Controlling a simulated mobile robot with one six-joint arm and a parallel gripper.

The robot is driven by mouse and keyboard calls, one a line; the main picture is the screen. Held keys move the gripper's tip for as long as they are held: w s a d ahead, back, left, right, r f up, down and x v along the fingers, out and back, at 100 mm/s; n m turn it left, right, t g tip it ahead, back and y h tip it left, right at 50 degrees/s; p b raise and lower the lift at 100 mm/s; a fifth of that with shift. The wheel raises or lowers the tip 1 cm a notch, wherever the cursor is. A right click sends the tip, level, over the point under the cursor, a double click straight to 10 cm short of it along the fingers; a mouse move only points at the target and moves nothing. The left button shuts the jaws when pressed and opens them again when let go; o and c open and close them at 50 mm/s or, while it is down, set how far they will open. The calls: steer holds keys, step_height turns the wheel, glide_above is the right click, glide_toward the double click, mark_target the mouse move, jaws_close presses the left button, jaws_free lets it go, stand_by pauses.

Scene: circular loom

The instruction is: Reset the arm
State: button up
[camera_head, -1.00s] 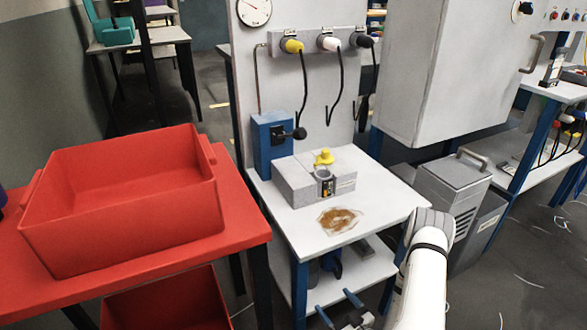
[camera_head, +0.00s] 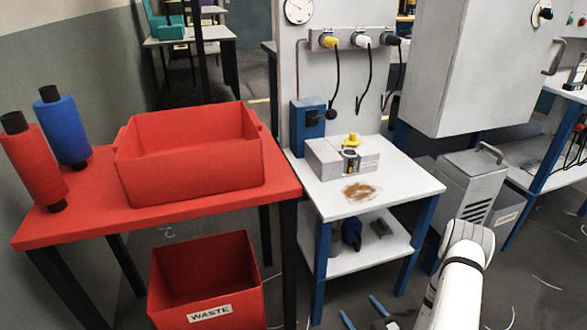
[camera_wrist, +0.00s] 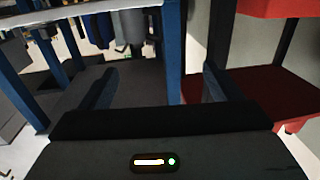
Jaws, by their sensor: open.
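My white arm (camera_head: 455,285) reaches in from the lower right of the head view. My gripper (camera_head: 358,306) is low at the bottom edge there, with two blue fingers spread apart. In the wrist view my gripper (camera_wrist: 160,85) is open, with nothing between its fingers. It is low down, in front of the white workbench (camera_head: 420,182), which has blue legs. The gripper's full body is partly cut off in the head view.
A red table (camera_head: 90,225) at left holds a red bin (camera_head: 190,185) and red (camera_head: 35,165) and blue spools (camera_head: 64,130). A red WASTE bin (camera_head: 205,280) stands below. A grey block (camera_head: 325,160) and brown stain (camera_head: 359,191) are on the workbench. A grey machine (camera_head: 468,190) stands at right.

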steer(key=w+d+r+n+g+h+p, duration=0.15)
steer(key=w+r+p, duration=0.25)
steer(key=r, duration=0.4)
steer(key=w+d+r+n+g+h+p, duration=0.1)
steer(key=w+r+g+h+p, duration=0.15)
steer(key=w+r+p, duration=0.35)
steer(key=s+d+r+m+g+h+p, duration=0.15)
steer(key=r+p, duration=0.25)
steer(key=r, duration=1)
steer(key=s+r+m+g+h+p, duration=0.25)
steer(key=r+p, duration=0.25)
steer(key=r, duration=0.8)
steer(key=s+a+r+m+g+p, duration=0.1)
steer(key=s+a+r+p, duration=0.3)
steer(key=s+r, duration=0.7)
steer(key=s+a+r+m+g+p, duration=0.2)
steer(key=s+a+r+g+p, duration=0.2)
steer(key=s+r, duration=0.7)
step_height(320, 180, up, 2)
steer(key=shift+a+r+g+p, duration=0.1)
steer(key=shift+a+g+p, duration=0.25)
steer(key=shift+p, duration=0.65)
steer(key=shift+m, duration=0.25)
steer(key=shift+c, duration=0.6)
